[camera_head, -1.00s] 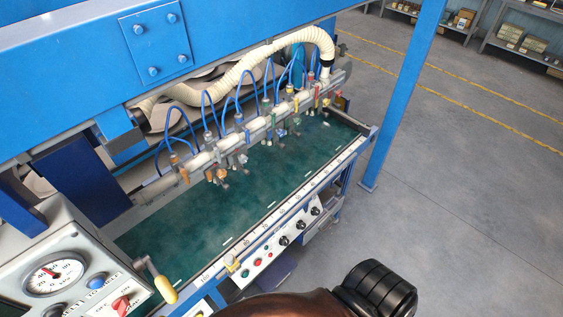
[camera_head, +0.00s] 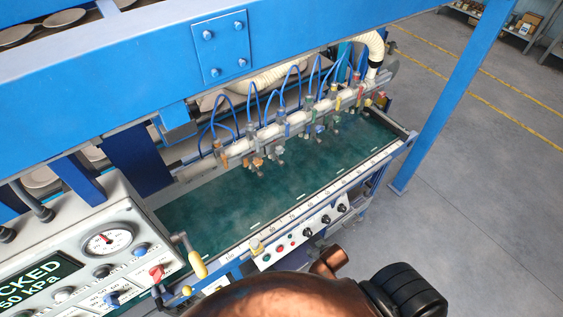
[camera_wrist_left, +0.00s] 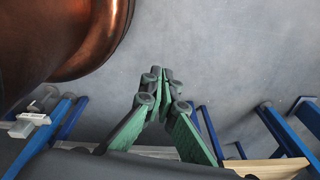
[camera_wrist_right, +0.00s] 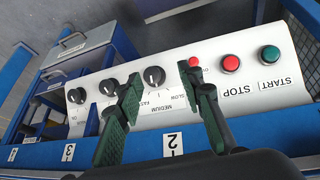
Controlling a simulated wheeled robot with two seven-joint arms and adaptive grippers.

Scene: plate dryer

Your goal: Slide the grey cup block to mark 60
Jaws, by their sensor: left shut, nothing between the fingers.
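Several coloured cup blocks hang along the pipe rail (camera_head: 297,119) over the green belt in the head view. The grey cup block looks to be the one (camera_head: 251,133) right of the orange block (camera_head: 219,152), but its small size makes this uncertain. The number scale (camera_head: 270,231) runs along the belt's front edge; mark 60 is too small to read. My right gripper (camera_wrist_right: 160,85) is open and empty above the front control panel; its fingers are hidden in the head view. My left gripper (camera_wrist_left: 165,76) is shut and empty, pointing at bare floor.
The panel with knobs and buttons (camera_wrist_right: 155,77) lies below my right fingers. A console with a gauge (camera_head: 108,240) and a small crank (camera_head: 190,253) stands at left. A blue post (camera_head: 452,95) rises at right. Blue beams cross above the rail.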

